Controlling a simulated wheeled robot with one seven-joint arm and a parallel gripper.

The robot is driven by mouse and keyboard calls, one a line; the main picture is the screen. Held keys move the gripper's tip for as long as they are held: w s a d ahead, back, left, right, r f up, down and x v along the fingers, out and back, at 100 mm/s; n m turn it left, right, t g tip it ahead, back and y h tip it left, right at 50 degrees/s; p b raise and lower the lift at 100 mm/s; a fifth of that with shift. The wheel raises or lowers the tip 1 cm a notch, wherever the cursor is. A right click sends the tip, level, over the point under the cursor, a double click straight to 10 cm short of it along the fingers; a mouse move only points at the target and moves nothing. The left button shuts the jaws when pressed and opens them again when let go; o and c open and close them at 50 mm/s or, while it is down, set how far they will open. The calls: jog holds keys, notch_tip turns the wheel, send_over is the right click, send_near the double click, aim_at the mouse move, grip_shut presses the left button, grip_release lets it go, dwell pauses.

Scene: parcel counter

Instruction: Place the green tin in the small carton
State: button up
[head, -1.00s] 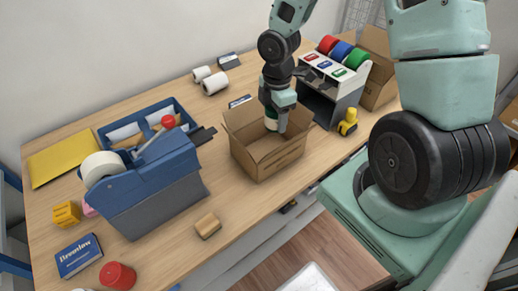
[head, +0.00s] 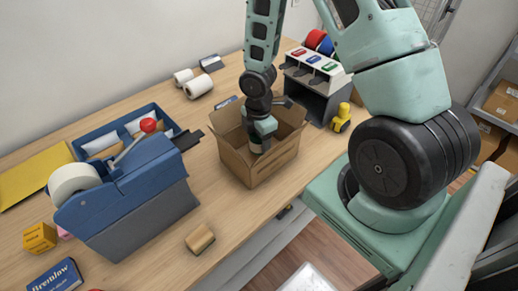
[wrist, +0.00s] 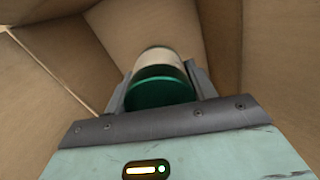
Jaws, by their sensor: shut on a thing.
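The small carton (head: 262,172) stands open on the counter, its flaps spread outward. My gripper (head: 258,146) reaches down inside it from above. In the wrist view the green tin (wrist: 160,88), with a pale band around it, sits between the two fingers of my gripper (wrist: 160,85), which are shut on it. Brown carton walls (wrist: 60,50) surround the tin in that view. I cannot tell whether the tin touches the carton floor. In the head view the tin is mostly hidden by the gripper and the carton walls.
A blue tape dispenser (head: 130,200) stands left of the carton. A wooden block (head: 200,239) lies in front, near the counter edge. A yellow item (head: 341,118) and a label-roll stand (head: 315,85) are to the right. White rolls (head: 198,86) lie behind.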

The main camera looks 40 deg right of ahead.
aim_at(259, 149)
jog(key=shift+f, duration=1.85)
jog(key=shift+f, duration=0.15)
jog(key=o, duration=1.1)
